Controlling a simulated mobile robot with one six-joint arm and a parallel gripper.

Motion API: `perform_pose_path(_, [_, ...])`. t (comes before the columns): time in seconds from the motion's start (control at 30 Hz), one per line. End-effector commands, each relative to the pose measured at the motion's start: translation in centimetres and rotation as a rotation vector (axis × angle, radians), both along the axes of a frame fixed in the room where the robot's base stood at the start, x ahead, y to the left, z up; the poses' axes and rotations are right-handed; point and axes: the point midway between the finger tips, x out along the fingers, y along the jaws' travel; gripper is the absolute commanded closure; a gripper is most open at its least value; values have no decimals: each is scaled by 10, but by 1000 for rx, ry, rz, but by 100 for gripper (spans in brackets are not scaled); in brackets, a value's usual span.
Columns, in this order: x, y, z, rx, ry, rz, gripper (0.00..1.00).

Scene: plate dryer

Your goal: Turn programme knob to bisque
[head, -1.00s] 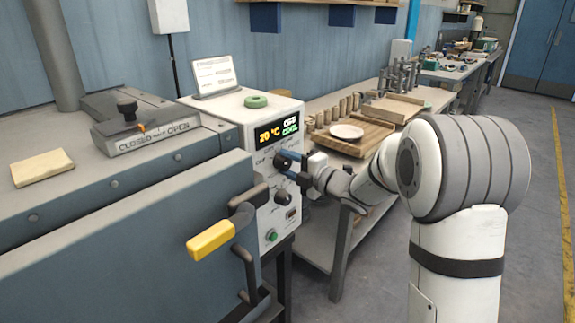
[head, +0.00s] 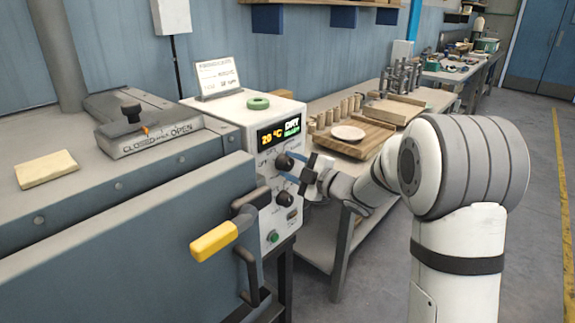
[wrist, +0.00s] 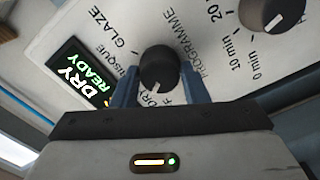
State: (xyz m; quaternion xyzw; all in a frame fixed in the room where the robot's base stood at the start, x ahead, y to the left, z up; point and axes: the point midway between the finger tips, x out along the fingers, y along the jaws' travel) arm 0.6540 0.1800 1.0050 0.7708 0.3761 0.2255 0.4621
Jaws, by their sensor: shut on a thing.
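The programme knob (head: 284,161) is the upper dark knob on the white control panel (head: 257,191), below the display. In the wrist view the programme knob (wrist: 159,68) sits between the two blue fingers of my gripper (wrist: 158,82). My gripper (head: 294,174) is shut on it. The knob's white mark points toward the DRY label; BISQUE and GLAZE are printed further round on the left. In the head view the display (head: 279,133) also shows 20 °C in yellow.
A second dark knob (wrist: 272,12) with minute marks is close to my gripper. A yellow-handled lever (head: 213,241) juts out in front of the panel. A bench (head: 330,205) with trays stands right of the panel.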

Motion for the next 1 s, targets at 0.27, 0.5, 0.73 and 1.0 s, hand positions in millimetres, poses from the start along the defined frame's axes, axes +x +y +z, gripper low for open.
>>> perform_pose_path(0.27, [1, -3, -1, 160, 214, -7, 82])
perform_pose_path(0.5, [1, -3, 0, 301, 392, -7, 82])
perform_pose_path(0.73, [1, -3, -1, 417, 541, -9, 82])
perform_pose_path(1.0, [1, -2, -2, 511, 659, -8, 82])
